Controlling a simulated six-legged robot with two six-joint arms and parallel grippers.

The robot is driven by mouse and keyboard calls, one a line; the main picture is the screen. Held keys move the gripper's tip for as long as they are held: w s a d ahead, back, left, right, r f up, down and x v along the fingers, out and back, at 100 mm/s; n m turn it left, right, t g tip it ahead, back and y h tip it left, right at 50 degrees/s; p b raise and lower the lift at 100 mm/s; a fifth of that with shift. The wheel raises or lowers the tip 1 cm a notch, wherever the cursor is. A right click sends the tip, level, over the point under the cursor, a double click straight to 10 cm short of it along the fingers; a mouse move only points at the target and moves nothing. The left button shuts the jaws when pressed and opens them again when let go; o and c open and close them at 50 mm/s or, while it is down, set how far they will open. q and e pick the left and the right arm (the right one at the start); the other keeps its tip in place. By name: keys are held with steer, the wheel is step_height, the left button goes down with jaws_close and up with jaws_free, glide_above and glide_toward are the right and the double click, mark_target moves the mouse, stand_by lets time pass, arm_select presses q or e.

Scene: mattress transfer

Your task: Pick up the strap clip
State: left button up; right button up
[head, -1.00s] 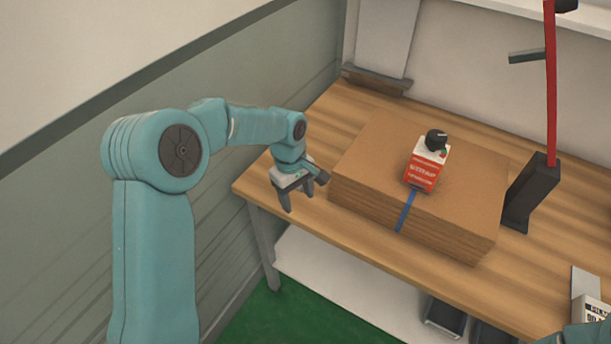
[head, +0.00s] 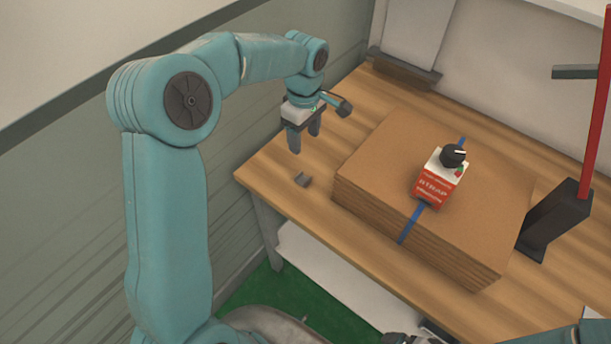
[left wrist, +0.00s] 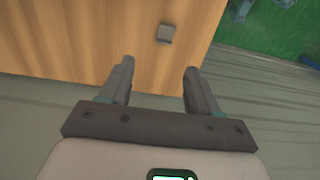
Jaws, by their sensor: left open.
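The strap clip (head: 303,180) is a small grey piece lying on the wooden table near its left end, left of the cardboard stack. It also shows in the left wrist view (left wrist: 166,34), beyond the fingertips and near the table edge. My left gripper (head: 304,141) is open and empty above the table, higher than the clip and apart from it. In the left wrist view its two fingers (left wrist: 157,72) stand wide apart, with the clip ahead between their lines. My right gripper is not clearly seen; only a bit of teal arm shows at the bottom right.
A cardboard stack (head: 400,165) with a blue strap (head: 412,222) lies on the table (head: 265,172). A red and white box labelled STRAP (head: 438,185) with a black knob sits on it. A dark stand with a red post (head: 555,218) is at right. Bare table surrounds the clip.

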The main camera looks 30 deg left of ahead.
arm_select(q)
glide_above(303, 180)
steer(key=f, duration=0.8)
steer(key=shift+w+a+f+p, duration=0.1)
steer(key=shift+w+a+p, duration=0.05)
steer(key=shift+w+p, duration=0.15)
steer(key=f, duration=0.1)
steer(key=f+p, duration=0.1)
steer(key=f, duration=0.3)
steer(key=shift+s, duration=0.35)
steer(key=shift+f, duration=0.3)
steer(key=c, duration=1.1)
